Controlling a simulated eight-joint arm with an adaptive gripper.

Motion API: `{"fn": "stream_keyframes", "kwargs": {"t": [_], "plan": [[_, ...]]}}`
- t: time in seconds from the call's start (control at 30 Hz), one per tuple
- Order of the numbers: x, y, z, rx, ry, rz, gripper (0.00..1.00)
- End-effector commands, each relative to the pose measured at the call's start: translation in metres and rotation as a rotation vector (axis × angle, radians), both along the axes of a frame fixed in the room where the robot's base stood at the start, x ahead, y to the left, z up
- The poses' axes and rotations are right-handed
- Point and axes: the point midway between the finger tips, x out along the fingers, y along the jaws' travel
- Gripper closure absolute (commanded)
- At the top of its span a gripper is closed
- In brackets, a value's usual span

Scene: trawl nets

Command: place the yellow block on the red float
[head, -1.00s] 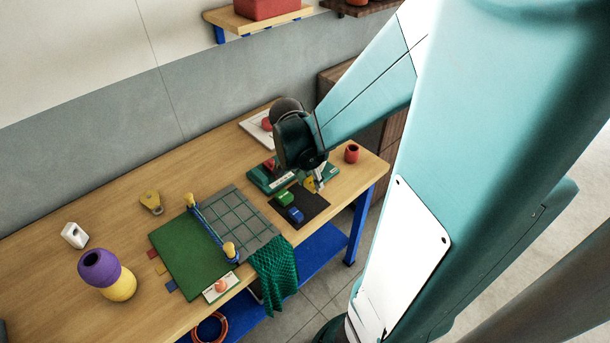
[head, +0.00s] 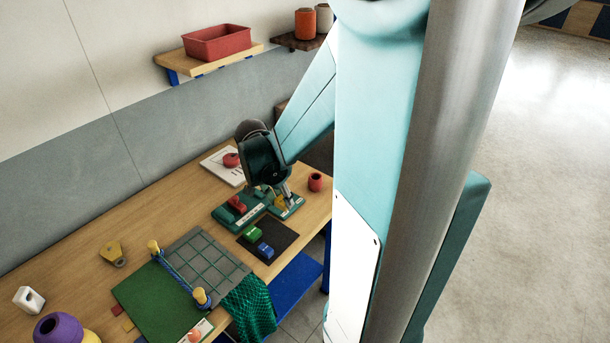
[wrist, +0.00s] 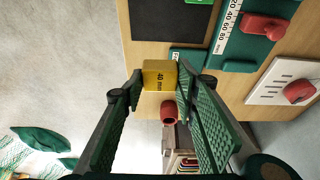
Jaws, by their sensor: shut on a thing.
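The yellow block (wrist: 159,74), marked "40 mm", is between the fingertips of my gripper (wrist: 160,82) in the wrist view. My gripper (head: 284,194) is shut on it; in the head view the block is small and partly hidden, by the right end of the green stand. A small red barrel with a dark hole (head: 315,182), apparently the red float, stands on the table right of and apart from my gripper. It also shows in the wrist view (wrist: 168,112), below the block and partly behind the right finger.
The green stand (head: 226,214) bears a red block (head: 237,203). Green (head: 252,233) and blue (head: 265,250) blocks lie on a dark mat (head: 250,245). A white board (head: 216,167) with a red round piece is behind. The table's front edge is close to the mat.

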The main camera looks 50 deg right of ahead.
Motion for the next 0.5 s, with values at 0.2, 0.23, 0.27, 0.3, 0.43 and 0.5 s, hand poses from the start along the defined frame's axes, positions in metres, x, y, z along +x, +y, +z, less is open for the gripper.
{"fn": "stream_keyframes", "kwargs": {"t": [0.2,0.23,0.27,0.3,0.43,0.5], "plan": [[0.020,-0.058,0.016,0.001,0.001,-0.012,0.82],[0.022,-0.067,0.018,0.001,0.000,-0.013,0.82],[0.024,-0.075,0.020,0.001,0.000,-0.013,0.82],[0.027,-0.086,0.022,0.001,0.000,-0.015,0.82],[0.034,-0.124,0.030,0.001,0.000,-0.019,0.82],[0.036,-0.144,0.035,0.001,0.000,-0.022,0.82]]}}
